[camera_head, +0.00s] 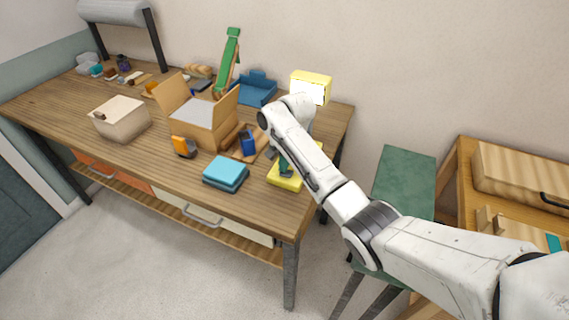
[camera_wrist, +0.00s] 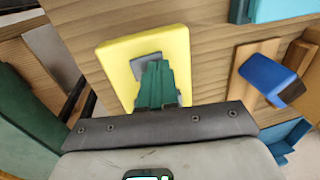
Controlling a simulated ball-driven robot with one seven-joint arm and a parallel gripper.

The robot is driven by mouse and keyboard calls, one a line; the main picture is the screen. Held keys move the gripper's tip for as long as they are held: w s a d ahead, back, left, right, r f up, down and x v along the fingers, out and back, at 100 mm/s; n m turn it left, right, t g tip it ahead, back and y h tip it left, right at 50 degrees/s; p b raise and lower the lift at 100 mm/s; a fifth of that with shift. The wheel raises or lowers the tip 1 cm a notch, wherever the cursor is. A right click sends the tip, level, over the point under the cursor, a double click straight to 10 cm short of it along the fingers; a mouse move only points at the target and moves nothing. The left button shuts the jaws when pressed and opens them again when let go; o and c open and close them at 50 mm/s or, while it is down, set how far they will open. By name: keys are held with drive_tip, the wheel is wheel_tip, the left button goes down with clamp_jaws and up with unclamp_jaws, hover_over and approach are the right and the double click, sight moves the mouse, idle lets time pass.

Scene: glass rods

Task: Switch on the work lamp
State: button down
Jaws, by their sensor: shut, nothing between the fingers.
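The yellow work lamp has a boxy head (camera_head: 311,88) at the right end of the wooden table, with a pale front face. I cannot tell whether it is lit. Its flat yellow base (camera_head: 287,184) sits below, near the table's right edge; my arm hides much between them. The base also shows in the wrist view (camera_wrist: 115,62), with a small grey switch (camera_wrist: 147,57) on it. My gripper (camera_head: 284,170) has dark green fingers, which are shut and empty. They point down over the base in the wrist view (camera_wrist: 156,68), partly covering the switch; contact is unclear.
A teal block (camera_head: 226,173) and a blue item (camera_head: 248,143) on a wooden board stand left of the base. An open cardboard box (camera_head: 205,122) is farther left. A green stool (camera_head: 405,175) and a wooden cabinet (camera_head: 465,200) stand at the right.

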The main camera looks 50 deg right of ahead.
sight(291, 173)
drive_tip(key=shift+s+p, duration=0.25)
drive_tip(key=shift+p, duration=0.05)
drive_tip(key=shift+s+d+p, duration=0.25)
drive_tip(key=shift+s+p, duration=0.3)
drive_tip(key=shift+p, duration=0.05)
drive_tip(key=r+p, duration=0.4)
drive_tip(key=shift+s+d+r, duration=0.1)
drive_tip(key=shift+s+r, duration=0.05)
drive_tip(key=shift+s, duration=0.05)
wheel_tip(291, 173, up, 10)
drive_tip(key=s+b, duration=0.1)
drive_tip(key=shift+s+d+f+b, duration=0.2)
drive_tip(key=shift+s+d+b, duration=0.1)
drive_tip(key=shift+b, duration=0.05)
drive_tip(key=shift+w+a+r+b, duration=0.1)
drive_tip(key=shift+w+a+b, duration=0.35)
drive_tip(key=shift+w, duration=0.25)
